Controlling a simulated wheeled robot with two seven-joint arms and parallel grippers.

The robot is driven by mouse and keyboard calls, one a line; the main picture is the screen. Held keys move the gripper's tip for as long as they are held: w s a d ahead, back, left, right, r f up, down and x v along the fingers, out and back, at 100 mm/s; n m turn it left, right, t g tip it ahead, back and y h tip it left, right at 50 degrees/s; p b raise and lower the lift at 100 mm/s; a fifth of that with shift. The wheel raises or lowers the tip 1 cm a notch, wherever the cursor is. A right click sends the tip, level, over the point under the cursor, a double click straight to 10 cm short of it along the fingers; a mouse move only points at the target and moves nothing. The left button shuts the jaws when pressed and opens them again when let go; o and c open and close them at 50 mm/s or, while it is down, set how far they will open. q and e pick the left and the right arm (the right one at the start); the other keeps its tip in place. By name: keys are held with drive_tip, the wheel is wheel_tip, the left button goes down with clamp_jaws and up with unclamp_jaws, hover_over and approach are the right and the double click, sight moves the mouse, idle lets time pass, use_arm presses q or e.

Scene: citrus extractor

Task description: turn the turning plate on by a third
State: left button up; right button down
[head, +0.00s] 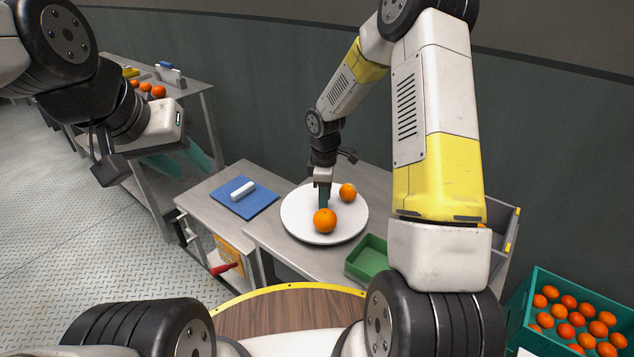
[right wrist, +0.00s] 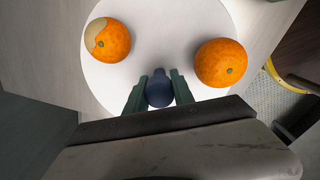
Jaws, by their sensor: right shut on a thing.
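The round white turning plate (head: 297,217) lies on a grey metal table. It fills the middle of the right wrist view (right wrist: 165,30). Two oranges rest on it: one at its front (head: 324,221), one further back (head: 348,192). In the right wrist view, the left orange (right wrist: 112,43) has a pale patch and the right orange (right wrist: 220,63) looks whole. My right gripper (head: 323,195) points down at the plate, its green fingers shut on a dark blue knob (right wrist: 159,88) between the oranges. My left gripper (head: 182,158) hangs empty at the left, fingers apart, away from the plate.
A green tray (head: 366,258) stands right of the plate. A teal crate of oranges (head: 537,275) is at the lower right. A side table (head: 205,87) stands behind my left arm.

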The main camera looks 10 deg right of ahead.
drive_tip(key=shift+n, duration=4.3)
drive_tip(key=shift+d+n, duration=0.1)
drive_tip(key=shift+n, duration=4)
drive_tip(key=c, duration=1.1)
unclamp_jaws()
drive_tip(key=shift+s, duration=0.1)
